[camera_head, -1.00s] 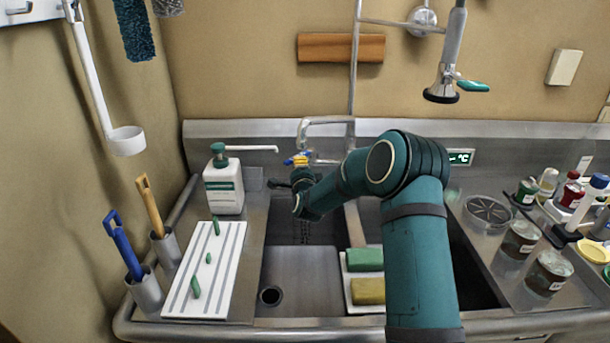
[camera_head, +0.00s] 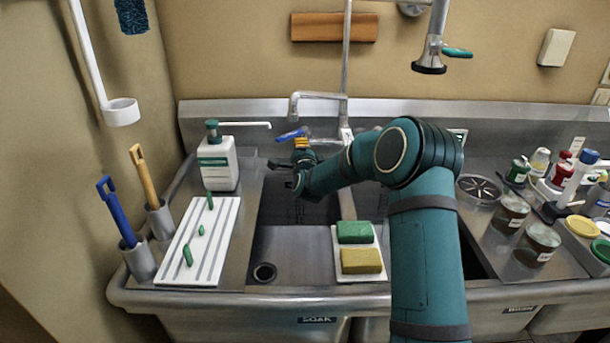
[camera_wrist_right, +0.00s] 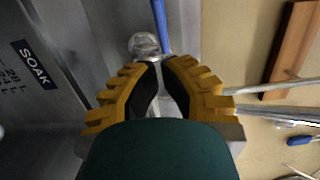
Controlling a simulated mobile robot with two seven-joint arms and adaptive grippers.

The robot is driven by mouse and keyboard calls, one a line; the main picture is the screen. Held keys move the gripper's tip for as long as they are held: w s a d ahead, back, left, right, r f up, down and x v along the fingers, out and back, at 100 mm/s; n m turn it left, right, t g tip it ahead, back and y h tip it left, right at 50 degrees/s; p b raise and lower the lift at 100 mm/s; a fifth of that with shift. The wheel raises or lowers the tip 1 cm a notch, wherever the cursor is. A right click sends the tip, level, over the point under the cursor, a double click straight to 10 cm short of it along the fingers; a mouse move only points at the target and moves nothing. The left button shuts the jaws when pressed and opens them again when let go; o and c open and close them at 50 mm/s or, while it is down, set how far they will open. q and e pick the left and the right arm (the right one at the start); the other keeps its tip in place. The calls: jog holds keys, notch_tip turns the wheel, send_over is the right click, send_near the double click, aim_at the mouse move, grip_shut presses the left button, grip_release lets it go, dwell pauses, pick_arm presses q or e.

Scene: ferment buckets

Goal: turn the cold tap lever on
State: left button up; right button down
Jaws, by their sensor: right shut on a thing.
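The cold tap lever (camera_head: 290,135) is a blue handle at the back of the sink, just below the tap spout (camera_head: 318,97). My right gripper (camera_head: 301,144) has yellow, ridged fingers and is at the lever. In the right wrist view, the fingers (camera_wrist_right: 158,68) are closed around the near end of the blue lever (camera_wrist_right: 162,27), beside a round metal hub (camera_wrist_right: 145,45). The lever's free end sticks out beyond the fingertips. The exact contact is partly hidden. My left gripper is out of view.
A white soap dispenser (camera_head: 217,162) stands left of the basin. A hanging spray head (camera_head: 430,58) is at upper right. Green and yellow sponges (camera_head: 360,260) lie on a tray at the divider. Jars and bottles (camera_head: 540,240) crowd the right counter.

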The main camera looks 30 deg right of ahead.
jog(key=a+v, duration=0.1)
jog(key=v, duration=0.8)
jog(key=shift+a+p, duration=0.35)
jog(key=shift+a, duration=0.1)
jog(key=shift+f, duration=0.1)
